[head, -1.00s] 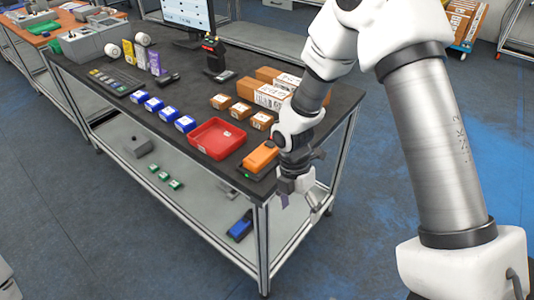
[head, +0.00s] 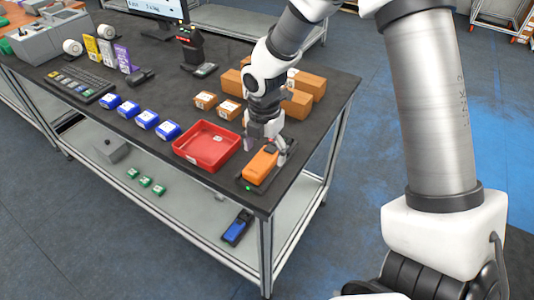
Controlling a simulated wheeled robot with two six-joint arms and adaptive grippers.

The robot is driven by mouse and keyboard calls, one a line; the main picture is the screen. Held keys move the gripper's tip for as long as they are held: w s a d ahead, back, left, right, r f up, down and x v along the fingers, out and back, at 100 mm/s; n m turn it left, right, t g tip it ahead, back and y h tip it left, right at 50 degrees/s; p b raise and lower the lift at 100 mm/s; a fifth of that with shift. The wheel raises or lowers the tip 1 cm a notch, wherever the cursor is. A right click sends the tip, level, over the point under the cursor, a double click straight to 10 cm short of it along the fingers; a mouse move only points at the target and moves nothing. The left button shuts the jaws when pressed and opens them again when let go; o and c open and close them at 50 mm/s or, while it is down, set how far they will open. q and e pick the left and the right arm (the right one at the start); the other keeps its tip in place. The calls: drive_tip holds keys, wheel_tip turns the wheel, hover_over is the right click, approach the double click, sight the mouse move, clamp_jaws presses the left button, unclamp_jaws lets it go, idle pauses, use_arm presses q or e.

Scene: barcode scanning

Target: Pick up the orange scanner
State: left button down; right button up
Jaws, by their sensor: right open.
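The orange scanner (head: 260,167) lies on a dark base near the front right corner of the black table, just right of the red tray (head: 206,146). A small green light shows at its near end. My right gripper (head: 266,148) is open and points down over the far end of the scanner. Its fingers are on either side of that end or very close to it; I cannot tell whether they touch it. My left gripper is not in view.
Several blue-and-white boxes (head: 147,119) stand left of the tray. Brown boxes (head: 297,102) stand behind it, close to my right arm. A blue device (head: 237,228) lies on the lower shelf. The table's right edge is close to the scanner.

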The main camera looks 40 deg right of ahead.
sight(263, 160)
drive_tip(key=f, duration=0.2)
drive_tip(key=w+f, duration=0.1)
drive_tip(key=f, duration=0.1)
drive_tip(key=shift+s+r, duration=0.1)
drive_tip(key=shift+s, duration=0.05)
drive_tip(key=c, duration=1.4)
drive_tip(key=shift+c, duration=0.2)
